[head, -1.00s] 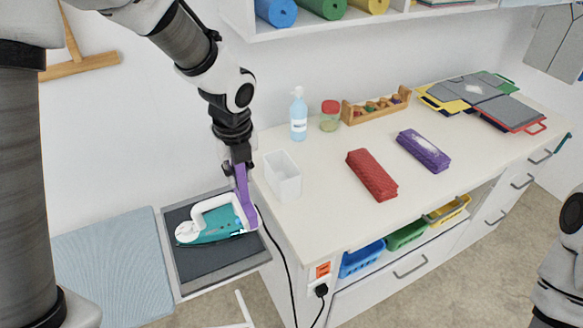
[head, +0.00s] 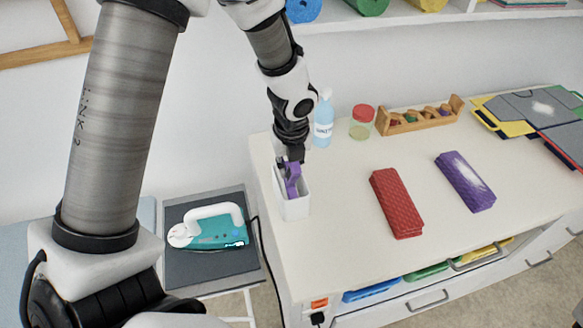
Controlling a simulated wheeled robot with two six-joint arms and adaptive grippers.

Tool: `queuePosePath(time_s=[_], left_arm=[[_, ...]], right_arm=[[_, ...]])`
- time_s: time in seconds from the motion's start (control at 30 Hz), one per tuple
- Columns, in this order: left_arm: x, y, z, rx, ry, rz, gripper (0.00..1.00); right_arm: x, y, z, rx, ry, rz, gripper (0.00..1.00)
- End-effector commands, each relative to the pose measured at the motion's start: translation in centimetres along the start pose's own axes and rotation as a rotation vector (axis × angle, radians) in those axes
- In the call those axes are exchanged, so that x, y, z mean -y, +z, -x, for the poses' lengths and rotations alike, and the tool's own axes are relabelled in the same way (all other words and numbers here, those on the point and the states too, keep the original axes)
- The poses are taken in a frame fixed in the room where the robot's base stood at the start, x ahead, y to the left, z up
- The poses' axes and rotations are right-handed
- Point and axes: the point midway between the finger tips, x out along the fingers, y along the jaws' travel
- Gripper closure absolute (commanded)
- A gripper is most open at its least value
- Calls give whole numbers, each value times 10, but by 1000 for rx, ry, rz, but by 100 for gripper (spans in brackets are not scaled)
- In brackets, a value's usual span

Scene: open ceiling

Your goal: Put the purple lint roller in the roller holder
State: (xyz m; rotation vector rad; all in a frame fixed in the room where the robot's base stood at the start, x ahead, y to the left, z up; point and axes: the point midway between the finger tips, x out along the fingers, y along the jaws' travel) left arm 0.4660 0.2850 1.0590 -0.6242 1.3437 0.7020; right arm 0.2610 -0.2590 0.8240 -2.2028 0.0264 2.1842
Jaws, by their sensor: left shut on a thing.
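The purple lint roller (head: 291,181) is at the mouth of the white roller holder (head: 295,209), near the left edge of the counter. Its lower part is hidden behind the holder's front wall, so I cannot tell how deep it sits or whether it touches the bottom. My left gripper (head: 290,161) is shut on the roller's upper end, just above the holder. My right gripper is not in view.
A spray bottle (head: 323,122) and a red-lidded jar (head: 362,123) stand close behind the gripper. A red bundle (head: 396,203) and a purple bundle (head: 465,181) lie to the right. A teal iron (head: 215,229) rests lower left.

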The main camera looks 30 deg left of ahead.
Motion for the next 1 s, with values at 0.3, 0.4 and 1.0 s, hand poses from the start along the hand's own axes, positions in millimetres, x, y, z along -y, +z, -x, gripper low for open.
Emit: queuePosePath(time_s=[0.3, 0.4, 1.0], left_arm=[[3, 2, -9, 8, -11, -3, 62], [3, 2, -9, 8, -10, -2, 55], [3, 2, 66, 12, -13, 0, 55]], right_arm=[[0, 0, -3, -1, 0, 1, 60], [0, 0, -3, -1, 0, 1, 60], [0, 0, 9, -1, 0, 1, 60]])
